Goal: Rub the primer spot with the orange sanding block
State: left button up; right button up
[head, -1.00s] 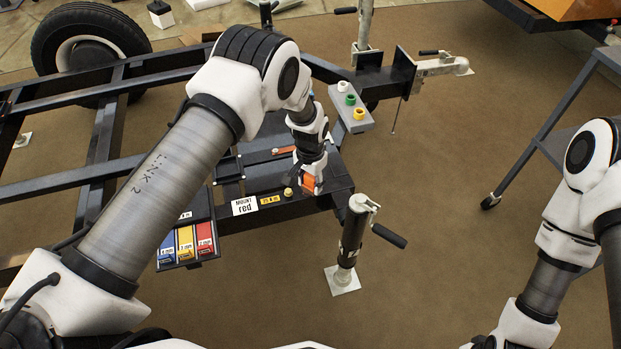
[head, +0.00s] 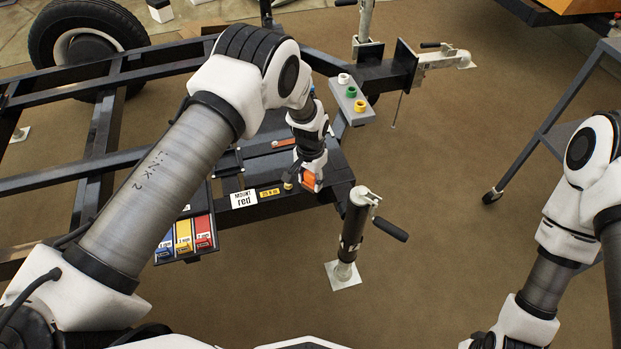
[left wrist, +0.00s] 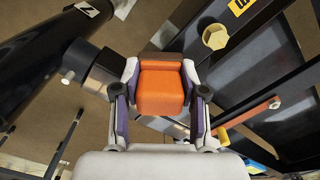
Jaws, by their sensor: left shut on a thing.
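My left gripper (head: 307,183) is shut on the orange sanding block (head: 310,180). In the left wrist view the block (left wrist: 161,92) sits between both fingers (left wrist: 160,100), with a brown band along its far edge. In the head view the block is over the front right corner of the dark trailer frame (head: 330,188), right of a yellow knob (head: 288,185). I cannot tell whether it touches the frame. I cannot make out the primer spot in either view. The right arm shows at the right, but its gripper is outside the picture.
A jack post with a crank (head: 352,235) stands close in front of the frame corner. Blue, yellow and red bins (head: 184,237) hang at the front left. A grey box with coloured buttons (head: 350,95) is behind the gripper.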

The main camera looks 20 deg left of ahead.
pick_arm(q)
jog(key=shift+f+b, duration=0.5)
jog(key=shift+f, duration=0.3)
